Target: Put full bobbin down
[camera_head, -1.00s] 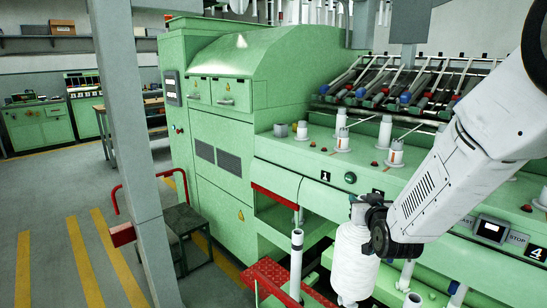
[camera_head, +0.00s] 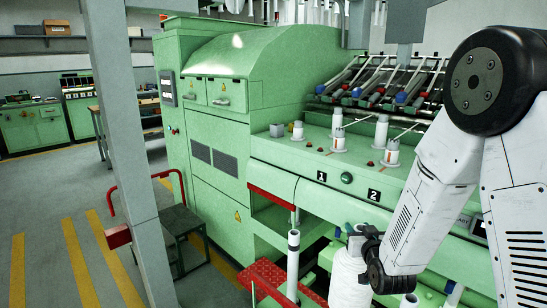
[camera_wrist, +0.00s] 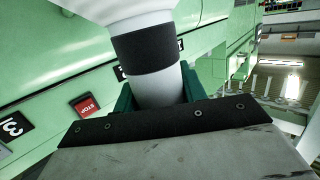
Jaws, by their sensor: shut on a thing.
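A full bobbin (camera_head: 348,276), wound with white yarn, hangs upright below my gripper (camera_head: 358,238) in the head view, in front of the green machine. My gripper is shut on the bobbin's top end. In the wrist view the bobbin's pale tube with a black band (camera_wrist: 146,48) rises from between the jaws (camera_wrist: 157,98). The bobbin's lower end is cut off by the bottom of the head view.
The green spinning machine (camera_head: 215,120) fills the middle, with several white bobbins on its ledge (camera_head: 310,160). A red step (camera_head: 262,272) and a thin white post (camera_head: 293,265) stand left of the bobbin. A grey pillar (camera_head: 115,120) and open floor lie further left.

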